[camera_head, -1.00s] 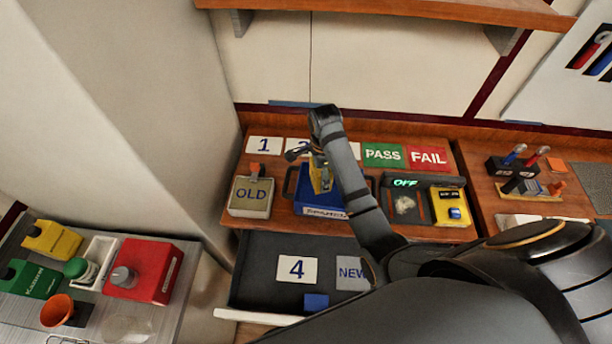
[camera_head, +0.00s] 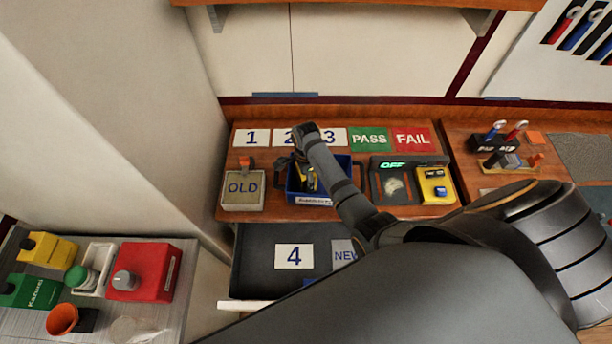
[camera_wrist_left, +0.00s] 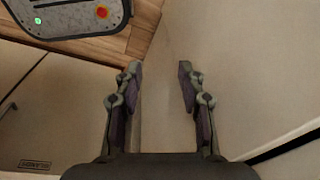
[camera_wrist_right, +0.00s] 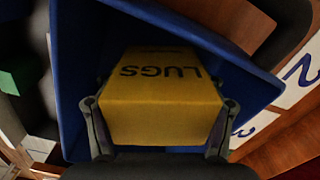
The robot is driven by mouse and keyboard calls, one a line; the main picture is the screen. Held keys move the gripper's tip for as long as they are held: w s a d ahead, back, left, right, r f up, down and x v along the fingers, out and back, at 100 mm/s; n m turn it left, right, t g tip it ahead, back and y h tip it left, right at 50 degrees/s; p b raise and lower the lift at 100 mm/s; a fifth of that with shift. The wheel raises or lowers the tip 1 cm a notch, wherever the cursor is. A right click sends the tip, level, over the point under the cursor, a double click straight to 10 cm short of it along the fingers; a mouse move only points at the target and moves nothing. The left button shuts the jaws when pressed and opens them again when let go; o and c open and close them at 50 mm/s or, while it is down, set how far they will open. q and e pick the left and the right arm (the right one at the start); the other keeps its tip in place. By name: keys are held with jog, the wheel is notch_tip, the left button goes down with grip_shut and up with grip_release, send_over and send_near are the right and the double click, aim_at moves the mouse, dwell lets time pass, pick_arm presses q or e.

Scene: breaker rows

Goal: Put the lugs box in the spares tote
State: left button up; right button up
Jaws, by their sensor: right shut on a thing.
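The yellow lugs box (camera_wrist_right: 160,95), with LUGS printed on it, is between the fingers of my right gripper (camera_wrist_right: 160,125) in the right wrist view. The gripper is shut on it. The box is inside the walls of the blue tote (camera_wrist_right: 222,45); whether it touches the floor I cannot tell. In the head view the blue tote (camera_head: 343,160) stands on the bench, its label too small to read, with the box (camera_head: 312,182) partly hidden by my right gripper (camera_head: 299,165) and arm. My left gripper (camera_wrist_left: 160,95) is open and empty in the left wrist view.
An OLD bin (camera_head: 243,190) stands left of the tote, and a tester (camera_head: 396,185) and a yellow meter (camera_head: 435,186) stand right. Cards 1 to 3, PASS (camera_head: 369,139) and FAIL (camera_head: 412,140) lie behind. An open drawer (camera_head: 262,268) is below. A side table (camera_head: 165,315) holds containers.

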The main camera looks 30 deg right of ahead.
jog(key=shift+f, duration=0.25)
jog(key=o, duration=1.8)
jog(key=shift+c, duration=0.2)
pick_arm(q)
jog(key=shift+s+f, duration=0.1)
jog(key=shift+s, duration=0.95)
jog(key=shift+w, duration=0.1)
pick_arm(e)
notch_tip(320, 180, up, 11)
jog(key=b, duration=0.3)
jog(key=shift+r, duration=0.65)
pick_arm(q)
notch_tip(320, 180, down, 3)
jog(key=shift+f, duration=0.1)
